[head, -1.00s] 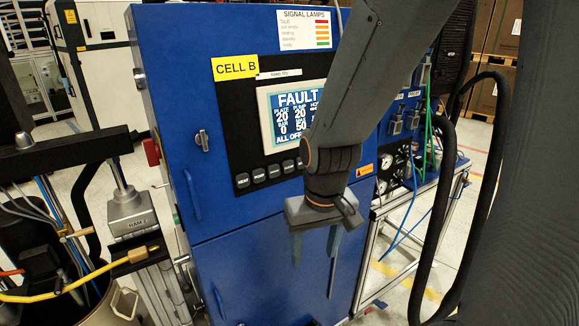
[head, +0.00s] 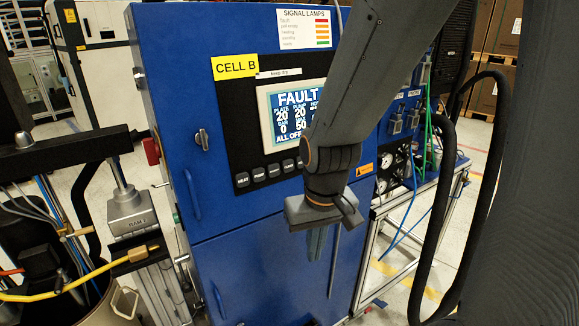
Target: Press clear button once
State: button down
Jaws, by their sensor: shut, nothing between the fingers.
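A row of several small dark buttons (head: 259,174) sits on the black panel under the screen of the blue cabinet. Their labels are too small to read surely, so I cannot tell which one is clear; the right end of the row is close to my arm and may be partly hidden. The screen (head: 290,115) reads FAULT, with its right side covered by my arm. My gripper (head: 315,257) points down in front of the cabinet, below and right of the buttons. Its fingers are together, with nothing between them, and it appears apart from the buttons.
The blue cabinet (head: 250,262) has a yellow CELL B label (head: 235,67), a rotary handle (head: 202,140) and a signal lamp chart (head: 303,29). A frame with gauges and hoses (head: 400,165) stands at right. A drum (head: 120,305) with a yellow hose stands at left.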

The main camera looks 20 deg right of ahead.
aim_at(288, 165)
jog(key=z, duration=1.7)
jog(key=k, duration=1.05)
jog(key=z, duration=0.05)
